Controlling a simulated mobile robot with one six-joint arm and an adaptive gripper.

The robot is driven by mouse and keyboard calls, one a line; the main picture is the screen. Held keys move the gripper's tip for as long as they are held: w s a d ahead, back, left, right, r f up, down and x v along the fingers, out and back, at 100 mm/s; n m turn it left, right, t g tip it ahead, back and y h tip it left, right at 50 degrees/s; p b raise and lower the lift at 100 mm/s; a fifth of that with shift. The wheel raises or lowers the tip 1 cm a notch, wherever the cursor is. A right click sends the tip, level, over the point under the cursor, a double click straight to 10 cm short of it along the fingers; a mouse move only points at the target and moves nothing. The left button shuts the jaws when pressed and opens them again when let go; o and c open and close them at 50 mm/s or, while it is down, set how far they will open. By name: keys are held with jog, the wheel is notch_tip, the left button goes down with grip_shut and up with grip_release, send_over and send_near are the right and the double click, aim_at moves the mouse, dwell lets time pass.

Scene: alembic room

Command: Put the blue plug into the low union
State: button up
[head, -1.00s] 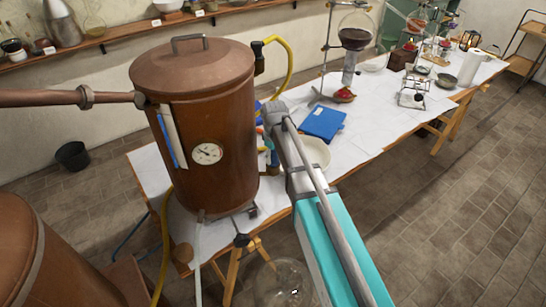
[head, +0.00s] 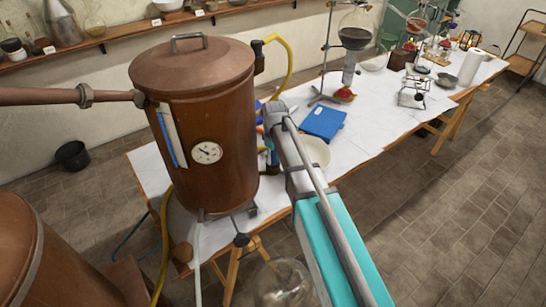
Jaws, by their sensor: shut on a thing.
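The copper still (head: 205,125) stands at the left end of the table, with a round dial and a valve fitting (head: 259,57) high on its right side. A yellow hose (head: 287,62) curves down from that fitting behind my arm. My arm reaches in from the lower right to the still's right side. My gripper is hidden beyond the arm's far end. Small blue and orange parts show in the narrow gap between still and arm; I cannot tell what they are. I cannot make out the blue plug or the low union.
The white-covered table (head: 375,118) runs to the back right. A blue book (head: 323,122) and a pale bowl (head: 316,152) lie right of my arm. A stand with a dark flask (head: 355,38) is behind them. A glass vessel (head: 283,284) stands below the table's front edge.

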jog(key=shift+f, duration=0.2)
dwell(0.6)
jog(key=o, duration=1.2)
jog(key=shift+o, duration=0.2)
jog(key=shift+r, duration=0.25)
jog(key=shift+r+p, duration=3.15)
jog(key=shift+p, duration=0.1)
jog(key=shift+r, duration=0.15)
jog(key=s+d+f+m+b, duration=0.3)
jog(key=s+d+m, duration=0.6)
jog(key=s+d, duration=0.5)
jog(key=s, duration=0.4)
jog(key=shift+s+d, duration=0.25)
jog(key=shift+s, duration=0.05)
